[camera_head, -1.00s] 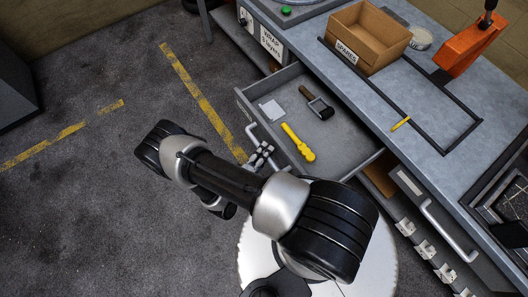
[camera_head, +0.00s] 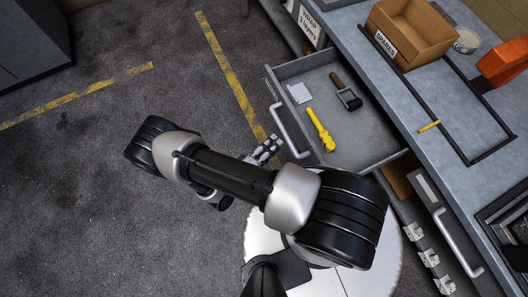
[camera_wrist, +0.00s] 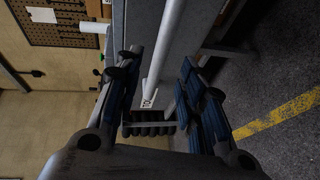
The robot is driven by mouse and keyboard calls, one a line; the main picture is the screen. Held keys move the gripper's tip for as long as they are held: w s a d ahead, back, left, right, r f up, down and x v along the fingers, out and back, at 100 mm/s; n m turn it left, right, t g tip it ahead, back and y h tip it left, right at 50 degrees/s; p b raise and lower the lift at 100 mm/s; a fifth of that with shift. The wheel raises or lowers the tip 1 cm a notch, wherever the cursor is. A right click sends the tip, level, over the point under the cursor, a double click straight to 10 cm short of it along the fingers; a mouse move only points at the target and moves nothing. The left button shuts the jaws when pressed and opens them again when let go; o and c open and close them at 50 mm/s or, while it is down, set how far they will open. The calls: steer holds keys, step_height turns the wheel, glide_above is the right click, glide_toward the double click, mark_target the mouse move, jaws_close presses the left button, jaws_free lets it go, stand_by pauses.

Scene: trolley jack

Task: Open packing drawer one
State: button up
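A grey drawer (camera_head: 372,137) stands pulled well out of the workbench in the head view. Inside lie a yellow tool (camera_head: 320,130), a dark-handled tool (camera_head: 346,92) and a pale block (camera_head: 299,93). Its silver bar handle (camera_head: 287,132) is on the front face. My gripper (camera_head: 267,150) is just left of and below the handle, with a small gap showing. In the wrist view my gripper (camera_wrist: 160,62) has its fingers spread apart. The pale handle bar (camera_wrist: 168,40) shows between them in the picture, not visibly gripped. No drawer number is readable.
The workbench top (camera_head: 380,80) carries a cardboard spares box (camera_head: 410,32), a black frame outline, a yellow stick (camera_head: 429,127) and an orange part (camera_head: 505,60). Another handled drawer (camera_head: 455,240) is at lower right. The floor on the left is clear, with yellow lines (camera_head: 232,82).

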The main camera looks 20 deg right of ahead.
steer(key=shift+v, duration=2.2)
step_height(320, 180, up, 24)
steer(key=w+m+g+y, duration=0.3)
steer(key=m+g+y, duration=0.2)
steer(key=g, duration=0.4)
steer(key=s+d+r+t+y, duration=0.1)
steer(key=s+r+t+y, duration=0.2)
steer(key=r, duration=0.7)
steer(key=s+d+r+t+y, duration=0.1)
steer(key=s+r+t+y, duration=0.2)
steer(key=s+r+y, duration=0.3)
steer(key=shift+s+r+t, duration=0.3)
steer(key=shift+s+r, duration=0.5)
steer(key=shift+r, duration=1.35)
steer(key=shift+d, duration=0.1)
